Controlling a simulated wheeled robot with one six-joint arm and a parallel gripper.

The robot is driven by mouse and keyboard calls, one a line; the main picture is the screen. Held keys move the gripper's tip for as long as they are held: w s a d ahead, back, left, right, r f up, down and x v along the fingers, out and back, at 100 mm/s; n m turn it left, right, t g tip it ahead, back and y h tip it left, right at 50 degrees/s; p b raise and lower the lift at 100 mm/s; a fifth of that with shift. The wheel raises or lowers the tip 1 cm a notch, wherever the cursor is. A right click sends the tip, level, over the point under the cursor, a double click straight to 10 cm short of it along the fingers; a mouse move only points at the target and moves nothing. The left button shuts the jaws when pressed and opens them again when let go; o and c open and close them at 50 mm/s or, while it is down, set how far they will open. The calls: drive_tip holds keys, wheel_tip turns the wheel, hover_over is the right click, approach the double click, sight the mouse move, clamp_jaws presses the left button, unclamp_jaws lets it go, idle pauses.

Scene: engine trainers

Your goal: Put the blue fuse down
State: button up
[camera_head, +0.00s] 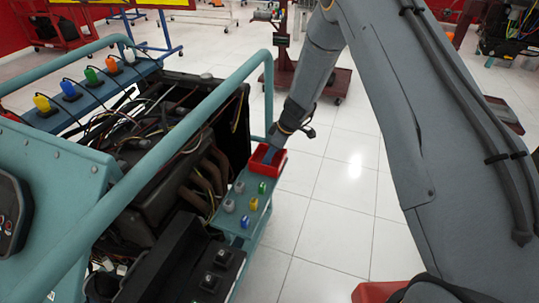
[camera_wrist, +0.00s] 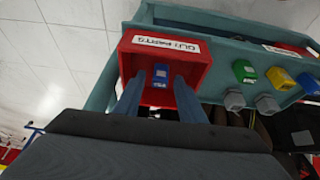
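A blue fuse (camera_wrist: 161,75) lies inside the red tray (camera_wrist: 198,66) in the wrist view. The tray bears a white label, partly readable as "PARTS". My gripper (camera_wrist: 161,82) reaches into the tray with one finger on each side of the fuse. Red shows between the fuse and both fingers, so the gripper looks open and not touching it. In the head view the red tray (camera_head: 278,160) sits at the far end of the teal shelf, with my gripper (camera_head: 269,155) in it. The fuse there is hidden.
On the teal shelf (camera_head: 262,211) near the tray are a green fuse (camera_head: 262,187), a yellow fuse (camera_head: 253,204), another blue fuse (camera_head: 245,221) and grey caps (camera_head: 229,205). The engine (camera_head: 170,170) and teal frame rails (camera_head: 200,95) stand left. Open floor (camera_head: 340,200) lies right.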

drive_tip(key=shift+r, duration=0.1)
drive_tip(key=shift+r+p, duration=0.55)
drive_tip(key=shift+p, duration=0.25)
drive_tip(key=b+v, duration=0.2)
drive_tip(key=v, duration=0.9)
drive_tip(key=s+d+r+m+h, duration=0.1)
drive_tip(key=s+d+r+m, duration=0.3)
drive_tip(key=s, duration=0.6)
drive_tip(key=s+d+r+m+g+h, duration=0.1)
drive_tip(key=s+d+r+m, duration=0.3)
drive_tip(key=s+d, duration=0.3)
drive_tip(key=s+d+r+m+h, duration=0.2)
drive_tip(key=s+d+m, duration=0.4)
drive_tip(key=s, duration=0.8)
drive_tip(key=shift+s+r+g, duration=0.3)
drive_tip(key=shift+s+r, duration=0.05)
drive_tip(key=shift+r, duration=0.55)
drive_tip(key=shift+a+r+p, duration=0.3)
drive_tip(key=shift+a+p, duration=0.1)
drive_tip(key=shift+a, duration=0.15)
